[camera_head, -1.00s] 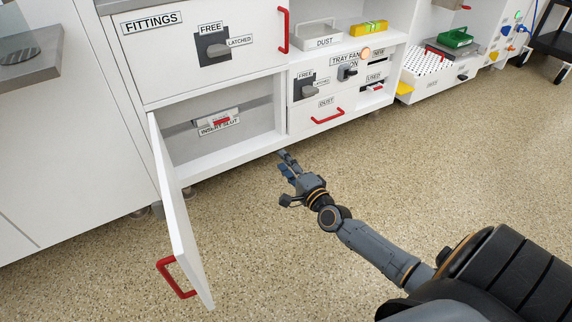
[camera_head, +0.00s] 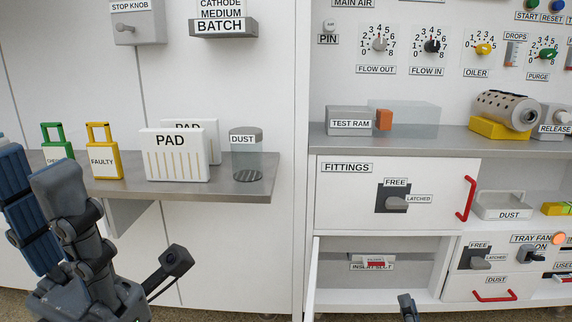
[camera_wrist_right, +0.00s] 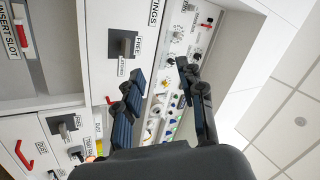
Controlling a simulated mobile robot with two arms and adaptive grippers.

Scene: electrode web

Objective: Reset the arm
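My left gripper (camera_head: 114,214) is large at the lower left of the head view. Its fingers stand up, spread from the thumb, and it is open with nothing in it. My right gripper (camera_head: 408,305) shows only as a dark tip at the bottom edge of the head view, in front of the open lower compartment. In the right wrist view the right gripper (camera_wrist_right: 163,70) is open and empty, with two ribbed fingers apart from the thumb. Most of my right arm is out of the head view.
The lower compartment's door (camera_head: 310,290) stands open. A shelf (camera_head: 235,187) behind my left gripper bears the pads (camera_head: 178,155), a dust jar (camera_head: 245,160) and yellow (camera_head: 104,160) and green (camera_head: 55,150) tags. The fittings front (camera_head: 340,210) is closed.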

